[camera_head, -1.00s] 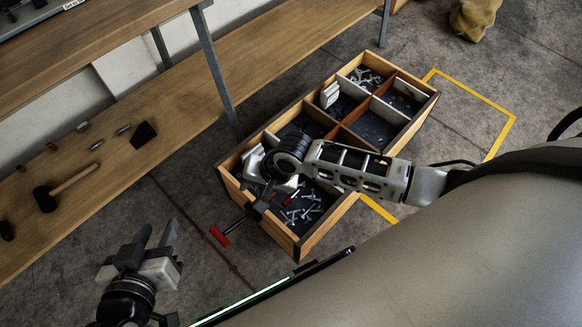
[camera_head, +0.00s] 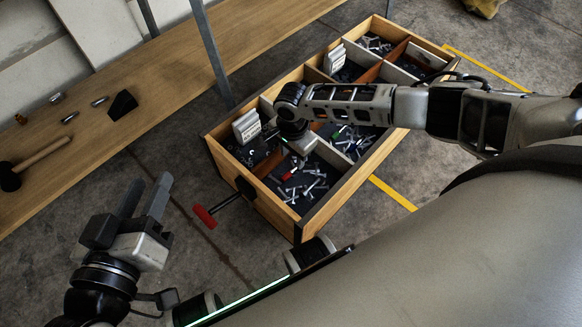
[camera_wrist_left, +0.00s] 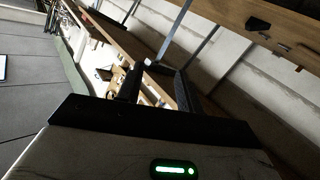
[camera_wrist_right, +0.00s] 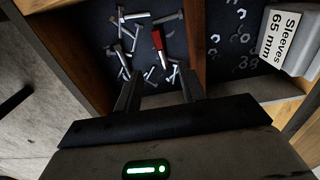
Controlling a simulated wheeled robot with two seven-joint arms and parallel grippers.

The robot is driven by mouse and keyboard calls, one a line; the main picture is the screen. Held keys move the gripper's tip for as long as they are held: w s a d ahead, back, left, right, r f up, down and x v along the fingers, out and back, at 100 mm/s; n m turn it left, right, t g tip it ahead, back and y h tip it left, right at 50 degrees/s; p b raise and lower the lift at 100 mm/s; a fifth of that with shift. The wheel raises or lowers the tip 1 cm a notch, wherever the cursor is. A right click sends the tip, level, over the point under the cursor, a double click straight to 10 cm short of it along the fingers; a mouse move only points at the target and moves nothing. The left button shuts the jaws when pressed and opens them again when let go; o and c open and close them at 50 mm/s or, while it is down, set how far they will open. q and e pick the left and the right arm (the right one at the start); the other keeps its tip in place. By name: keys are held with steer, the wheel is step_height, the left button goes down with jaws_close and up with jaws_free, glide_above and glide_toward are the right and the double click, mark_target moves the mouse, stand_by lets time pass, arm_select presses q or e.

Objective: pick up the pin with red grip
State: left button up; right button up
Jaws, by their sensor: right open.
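The pin with red grip (camera_wrist_right: 158,42) lies among loose bolts in a compartment of the wooden crate. Its red grip also shows in the head view (camera_head: 290,173), in the front compartment. My right gripper (camera_wrist_right: 160,88) is open and empty above this compartment. In the right wrist view the pin lies ahead of the fingertips, between their lines and apart from them. In the head view the right fingers are hard to make out. My left gripper (camera_head: 147,195) is open and empty, left of the crate over the floor.
The divided crate (camera_head: 340,190) has raised walls around the pin. A red-ended handle (camera_head: 205,215) on a dark rod sticks out at its left. A box labelled "Sleeves 65 mm" (camera_wrist_right: 285,40) stands right of the bolts. A wooden bench (camera_head: 170,70) with a mallet (camera_head: 35,165) is at left.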

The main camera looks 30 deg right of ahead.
mark_target(292, 171)
steer(key=shift+f, duration=0.9)
steer(key=shift+f+b, duration=0.3)
steer(key=shift+b, duration=0.2)
step_height(292, 171, down, 3)
steer(key=shift+w+r+b, duration=0.1)
steer(key=shift+b, duration=1.1)
steer(key=shift+f+b, duration=0.5)
steer(key=shift+f, duration=0.35)
arm_select(q)
steer(key=r, duration=0.1)
steer(key=r+t+h, duration=0.1)
steer(key=w+t, duration=0.1)
steer(key=shift+d+r+h, duration=0.25)
steer(key=shift+r+h, duration=0.15)
arm_select(e)
jaws_close()
